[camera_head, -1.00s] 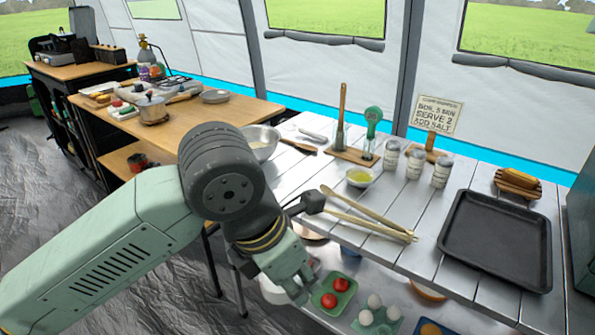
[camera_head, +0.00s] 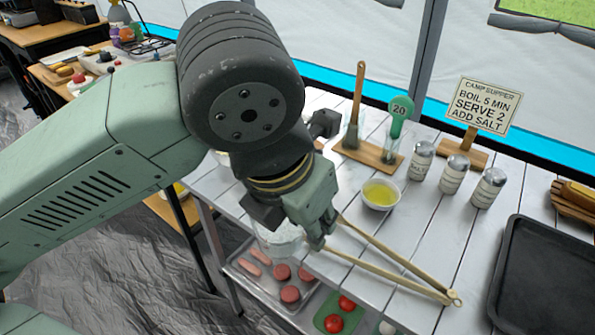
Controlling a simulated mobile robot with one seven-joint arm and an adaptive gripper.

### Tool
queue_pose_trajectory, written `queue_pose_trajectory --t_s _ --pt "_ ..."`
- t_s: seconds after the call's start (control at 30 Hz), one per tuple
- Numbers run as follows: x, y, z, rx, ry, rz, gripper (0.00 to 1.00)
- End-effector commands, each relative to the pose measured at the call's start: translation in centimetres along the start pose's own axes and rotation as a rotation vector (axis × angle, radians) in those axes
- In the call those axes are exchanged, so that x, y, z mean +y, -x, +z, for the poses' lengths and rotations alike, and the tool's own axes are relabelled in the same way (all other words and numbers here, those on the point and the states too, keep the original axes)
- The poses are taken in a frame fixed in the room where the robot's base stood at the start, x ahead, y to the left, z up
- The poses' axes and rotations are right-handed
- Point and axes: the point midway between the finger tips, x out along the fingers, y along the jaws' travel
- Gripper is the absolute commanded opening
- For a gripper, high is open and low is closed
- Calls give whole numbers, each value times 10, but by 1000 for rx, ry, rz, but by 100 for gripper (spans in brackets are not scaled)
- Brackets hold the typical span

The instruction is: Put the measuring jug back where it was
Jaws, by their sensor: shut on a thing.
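A clear, see-through vessel (camera_head: 277,243), which looks like the measuring jug, shows just left of and below my gripper's fingers, at the front edge of the white slatted table (camera_head: 440,235). My gripper (camera_head: 318,238) points down and is shut on it. The fingers and wrist hide part of the vessel, so its handle and markings cannot be made out. I cannot tell whether its base touches anything.
Wooden tongs (camera_head: 392,270) lie right beside my gripper. A bowl of yellow liquid (camera_head: 380,193), several shakers (camera_head: 453,175), a sign (camera_head: 484,105) and a black tray (camera_head: 545,280) stand beyond. A tray with sausages (camera_head: 262,277) and tomatoes (camera_head: 335,318) sit lower down.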

Motion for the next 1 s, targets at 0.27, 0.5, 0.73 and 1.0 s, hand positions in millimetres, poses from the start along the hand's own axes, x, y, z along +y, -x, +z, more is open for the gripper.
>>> queue_pose_trajectory --t_s 0.27,0.5,0.73,1.0 --pt "13 -9 24 0 -3 -3 0" --pt "42 -33 72 0 -2 -4 0" --pt "67 -55 112 0 -2 -3 0" --pt "77 -70 124 0 -1 -2 0"
